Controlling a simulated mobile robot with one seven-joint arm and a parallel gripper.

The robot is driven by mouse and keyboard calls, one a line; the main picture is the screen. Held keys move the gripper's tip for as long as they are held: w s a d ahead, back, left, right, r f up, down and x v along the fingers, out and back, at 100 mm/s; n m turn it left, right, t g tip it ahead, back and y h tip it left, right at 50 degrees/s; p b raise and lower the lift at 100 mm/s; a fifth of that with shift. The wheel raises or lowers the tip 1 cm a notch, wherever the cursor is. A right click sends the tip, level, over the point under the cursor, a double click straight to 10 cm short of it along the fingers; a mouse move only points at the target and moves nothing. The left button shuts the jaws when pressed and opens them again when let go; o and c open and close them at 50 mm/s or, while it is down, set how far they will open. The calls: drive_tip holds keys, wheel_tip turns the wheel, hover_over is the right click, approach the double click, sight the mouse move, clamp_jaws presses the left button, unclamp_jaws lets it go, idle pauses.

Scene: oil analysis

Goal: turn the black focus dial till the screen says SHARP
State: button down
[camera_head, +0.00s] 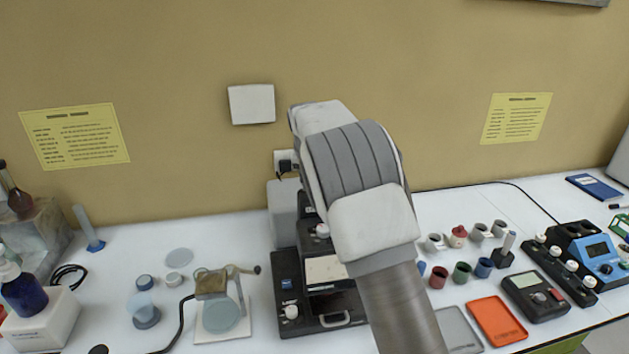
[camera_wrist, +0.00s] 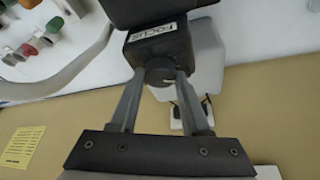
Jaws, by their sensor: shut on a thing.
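The black focus dial (camera_wrist: 159,73) shows in the wrist view, below a white label reading "FOCUS" on a dark housing (camera_wrist: 158,46). A light mark shows on the dial's face. My gripper (camera_wrist: 161,80) has one finger on each side of the dial and is shut on it. In the head view my arm hides the gripper and the dial. No screen text can be read in either view.
A crank device (camera_head: 212,284) on a white plate stands left of the instrument. Small coloured cups (camera_head: 462,272), an orange tray (camera_head: 497,320) and a handheld meter (camera_head: 536,297) lie to the right. A blue bottle (camera_head: 24,292) stands far left.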

drive_tip(key=shift+r+m, duration=0.1)
drive_tip(key=shift+m, duration=0.4)
drive_tip(key=shift+c, duration=1.8)
unclamp_jaws()
drive_tip(key=v, duration=1.7)
drive_tip(key=shift+a+b, duration=0.35)
drive_tip(key=shift+r, duration=0.15)
